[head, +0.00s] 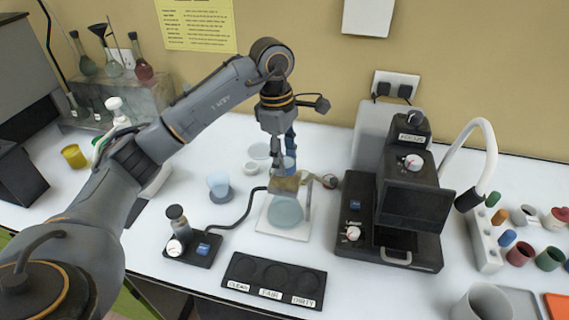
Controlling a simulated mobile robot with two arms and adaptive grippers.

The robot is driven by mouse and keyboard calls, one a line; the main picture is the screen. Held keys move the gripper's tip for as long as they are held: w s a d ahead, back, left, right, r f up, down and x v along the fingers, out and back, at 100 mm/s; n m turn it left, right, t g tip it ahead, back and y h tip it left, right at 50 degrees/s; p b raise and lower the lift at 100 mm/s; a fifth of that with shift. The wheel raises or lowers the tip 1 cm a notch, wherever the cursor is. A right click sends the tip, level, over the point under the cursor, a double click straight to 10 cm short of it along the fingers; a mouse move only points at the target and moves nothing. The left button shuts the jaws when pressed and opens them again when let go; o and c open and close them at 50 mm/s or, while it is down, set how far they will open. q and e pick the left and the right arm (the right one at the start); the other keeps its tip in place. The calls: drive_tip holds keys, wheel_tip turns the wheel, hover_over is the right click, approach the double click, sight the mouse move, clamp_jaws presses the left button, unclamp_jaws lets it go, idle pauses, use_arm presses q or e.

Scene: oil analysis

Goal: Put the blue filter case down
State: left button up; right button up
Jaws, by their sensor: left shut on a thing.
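My left gripper (284,145) points down over the middle of the bench and is shut on the blue filter case (288,164). The case shows only as a small pale-blue piece at the fingertips, partly hidden by the fingers. Below it stands a white square plate (268,228) with a round pale-green disc (286,210) and a tan block (285,185) above it. I cannot tell whether the case touches anything beneath. My right gripper is not in view.
A black tray (274,281) labelled clean, fair and dirty lies in front. A black microscope-like device (405,205) stands right, by a rack (484,240) of coloured vials.

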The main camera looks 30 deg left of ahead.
use_arm(q)
drive_tip(key=shift+w+a+f, duration=0.1)
drive_tip(key=shift+w+f, duration=0.05)
drive_tip(key=shift+f, duration=0.05)
drive_tip(key=f, duration=0.1)
drive_tip(key=f+p, duration=0.2)
drive_tip(key=shift+w+a, duration=0.15)
drive_tip(key=shift+w, duration=0.1)
drive_tip(key=shift+f, duration=0.45)
drive_tip(key=shift+f, duration=0.1)
drive_tip(key=o, duration=1)
